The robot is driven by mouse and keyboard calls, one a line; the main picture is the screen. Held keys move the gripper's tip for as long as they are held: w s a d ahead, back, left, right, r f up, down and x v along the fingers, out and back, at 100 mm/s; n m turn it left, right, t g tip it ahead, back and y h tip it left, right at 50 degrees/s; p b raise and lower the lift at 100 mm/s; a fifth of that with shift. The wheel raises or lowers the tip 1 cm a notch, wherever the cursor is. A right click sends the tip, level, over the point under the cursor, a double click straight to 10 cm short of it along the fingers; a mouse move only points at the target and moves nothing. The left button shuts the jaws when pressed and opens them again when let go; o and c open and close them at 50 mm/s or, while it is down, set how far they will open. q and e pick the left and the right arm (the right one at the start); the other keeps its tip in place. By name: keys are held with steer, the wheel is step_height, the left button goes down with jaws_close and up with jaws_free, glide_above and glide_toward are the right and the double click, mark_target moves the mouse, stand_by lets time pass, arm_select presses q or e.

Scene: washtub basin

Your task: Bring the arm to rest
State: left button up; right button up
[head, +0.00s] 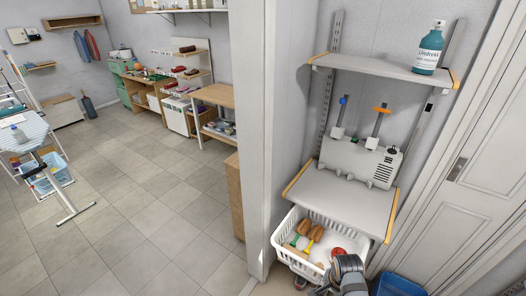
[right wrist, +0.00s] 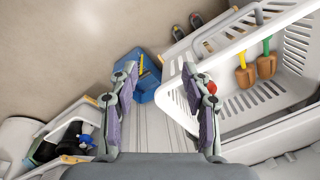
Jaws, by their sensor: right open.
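My right gripper (head: 345,272) is at the bottom of the head view, by the front right corner of the white basket (head: 279,244). In the right wrist view my right gripper (right wrist: 160,72) has its two fingers spread wide, with nothing held between them. The white basket (right wrist: 238,44) shows at upper right there, beside and beyond the right finger. A blue bin (right wrist: 148,92) shows below, past the gap between the fingers. My left gripper is not in view.
The basket holds brown-headed brushes (head: 303,228) and a red round thing (head: 337,252). Above it are a shelf (head: 330,195) with a grey device (head: 355,160), and a higher shelf with a teal bottle (head: 430,50). The blue bin (head: 398,285) stands right. Tiled floor at left is open.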

steer(key=s+d+r+n+t, duration=0.2)
steer(key=s+r+n, duration=0.95)
steer(key=n, duration=0.25)
step_height(320, 180, down, 28)
steer(key=s+d+f+g+b, duration=0.1)
steer(key=s+d+b, duration=0.1)
steer(key=d+b, duration=0.1)
arm_select(q)
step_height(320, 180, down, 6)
steer(key=b, duration=0.2)
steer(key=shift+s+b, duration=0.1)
steer(key=shift+b, duration=0.3)
arm_select(e)
steer(key=s+f+g, duration=0.1)
steer(key=s+f, duration=1.7)
steer(key=shift+s+d+f+g, duration=0.3)
steer(key=shift+d+f, duration=0.05)
steer(key=shift+f, duration=0.05)
